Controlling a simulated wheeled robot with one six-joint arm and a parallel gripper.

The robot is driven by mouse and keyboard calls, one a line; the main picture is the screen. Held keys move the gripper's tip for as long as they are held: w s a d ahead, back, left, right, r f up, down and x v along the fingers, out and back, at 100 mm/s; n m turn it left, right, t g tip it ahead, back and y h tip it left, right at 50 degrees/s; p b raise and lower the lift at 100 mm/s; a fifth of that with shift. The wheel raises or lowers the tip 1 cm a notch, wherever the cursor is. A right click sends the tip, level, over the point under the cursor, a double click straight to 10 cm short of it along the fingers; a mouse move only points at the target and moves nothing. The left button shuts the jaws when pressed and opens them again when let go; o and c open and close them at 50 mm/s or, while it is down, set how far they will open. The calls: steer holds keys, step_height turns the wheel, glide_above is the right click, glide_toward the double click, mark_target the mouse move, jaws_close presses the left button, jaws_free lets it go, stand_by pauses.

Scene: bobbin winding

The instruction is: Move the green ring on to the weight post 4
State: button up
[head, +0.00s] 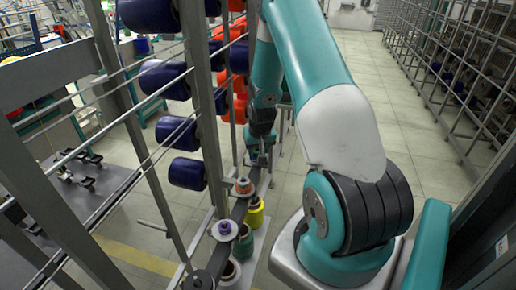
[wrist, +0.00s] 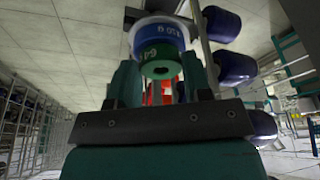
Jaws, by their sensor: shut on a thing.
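In the wrist view the green ring (wrist: 162,59), with light markings, sits between the two fingers of my gripper (wrist: 162,76), which is shut on it. A blue-and-white ring (wrist: 158,37) with printed markings appears directly against the green ring's far side; I cannot tell whether they touch. In the head view my gripper (head: 262,158) is over the far end of a dark rail (head: 239,209), and the green ring cannot be made out there. Nearer on the rail are an orange-and-white ring (head: 244,186) and a purple-and-white ring (head: 225,230). I cannot tell which post is number 4.
Dark blue bobbins (head: 187,173) and orange bobbins (head: 217,55) hang on the metal rack left of my gripper. A yellow spool (head: 255,215) stands below the rail. Rack uprights are close to the arm. Tiled floor (head: 400,110) to the right is clear.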

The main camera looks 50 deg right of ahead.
stand_by(0.3)
steer(key=o, duration=1.3)
steer(key=shift+c, duration=0.2)
steer(key=shift+r, duration=0.1)
steer(key=b+v, duration=0.3)
steer(key=v, duration=1.4)
steer(key=shift+a+r, duration=0.15)
